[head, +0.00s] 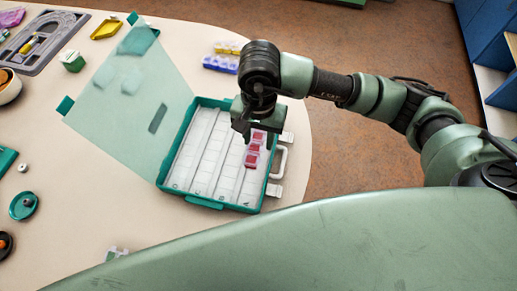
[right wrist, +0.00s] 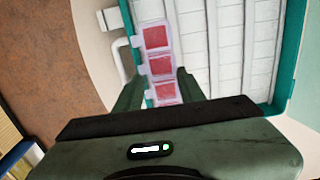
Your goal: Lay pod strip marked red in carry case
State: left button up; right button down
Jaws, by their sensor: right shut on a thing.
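The pod strip marked red (head: 252,157) shows red squares in clear pods. My right gripper (head: 256,132) is shut on it, and the fingers sit on either side of the strip in the right wrist view (right wrist: 158,92). The strip (right wrist: 157,64) lines up lengthwise with the rightmost channel of the open carry case (head: 188,133), by the handle side. I cannot tell whether it touches the case floor. The case has a green rim, white ribbed channels and a clear lid folded open to the left. My left gripper is not in view.
Blue (head: 220,64) and yellow (head: 228,47) pod strips lie on the table behind the case. The rounded table edge is just right of the case.

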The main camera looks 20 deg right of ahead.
aim_at(258, 152)
notch_tip(258, 152, down, 7)
jog(key=shift+r, duration=0.2)
jog(key=shift+f, duration=0.25)
jog(key=shift+f, duration=0.15)
jog(key=c, duration=0.9)
grip_release()
jog(key=shift+o, duration=0.2)
